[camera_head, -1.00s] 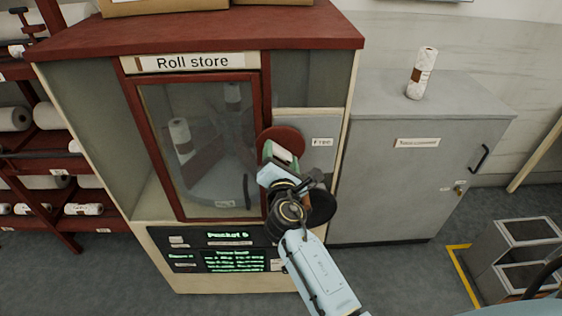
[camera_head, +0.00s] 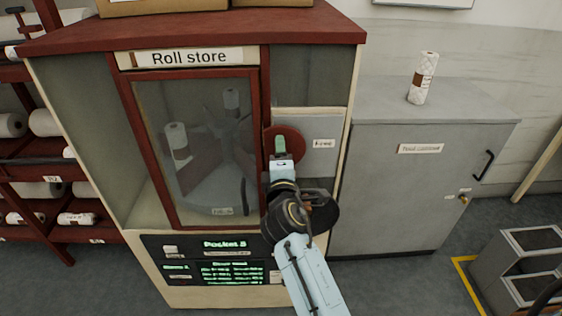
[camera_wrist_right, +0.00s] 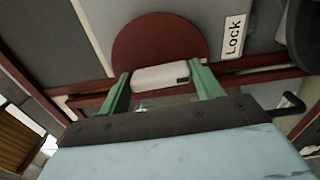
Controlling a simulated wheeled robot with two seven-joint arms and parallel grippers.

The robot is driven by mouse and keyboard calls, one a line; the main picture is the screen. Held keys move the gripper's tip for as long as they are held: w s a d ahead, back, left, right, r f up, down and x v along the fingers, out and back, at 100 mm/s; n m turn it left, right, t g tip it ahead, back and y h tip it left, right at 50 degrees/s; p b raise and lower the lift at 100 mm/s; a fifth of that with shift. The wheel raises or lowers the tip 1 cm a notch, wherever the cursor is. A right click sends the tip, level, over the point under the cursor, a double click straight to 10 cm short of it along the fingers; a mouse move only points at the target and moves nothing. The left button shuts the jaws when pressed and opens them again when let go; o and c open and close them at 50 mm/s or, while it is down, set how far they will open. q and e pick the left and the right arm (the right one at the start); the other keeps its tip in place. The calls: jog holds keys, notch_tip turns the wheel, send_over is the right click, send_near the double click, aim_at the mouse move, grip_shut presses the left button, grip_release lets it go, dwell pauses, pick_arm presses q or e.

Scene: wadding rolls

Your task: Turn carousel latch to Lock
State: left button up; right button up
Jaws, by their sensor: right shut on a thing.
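The carousel latch is a dark red disc (camera_head: 297,142) with a pale bar handle (camera_wrist_right: 160,77), on the grey panel right of the store's glass door. My right gripper (camera_head: 280,146) is at the disc, its green fingers shut on the ends of the handle in the right wrist view (camera_wrist_right: 163,84). A dark mark sits near the handle's right end there. The "Lock" label (camera_wrist_right: 232,36) is right of the disc in that view, on the marked end's side. In the head view a small label (camera_head: 323,143), seemingly "Free", is right of the disc. My left gripper is not in view.
The glass door (camera_head: 192,150) is shut, with white rolls behind it. A display (camera_head: 222,262) reading "Pocket 5" is below. A grey cabinet (camera_head: 420,190) with a roll (camera_head: 423,78) on top stands to the right. A roll rack (camera_head: 40,170) is at the left.

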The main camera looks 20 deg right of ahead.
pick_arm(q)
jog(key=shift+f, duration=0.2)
pick_arm(e)
jog(key=shift+m, duration=0.5)
jog(key=o, duration=1)
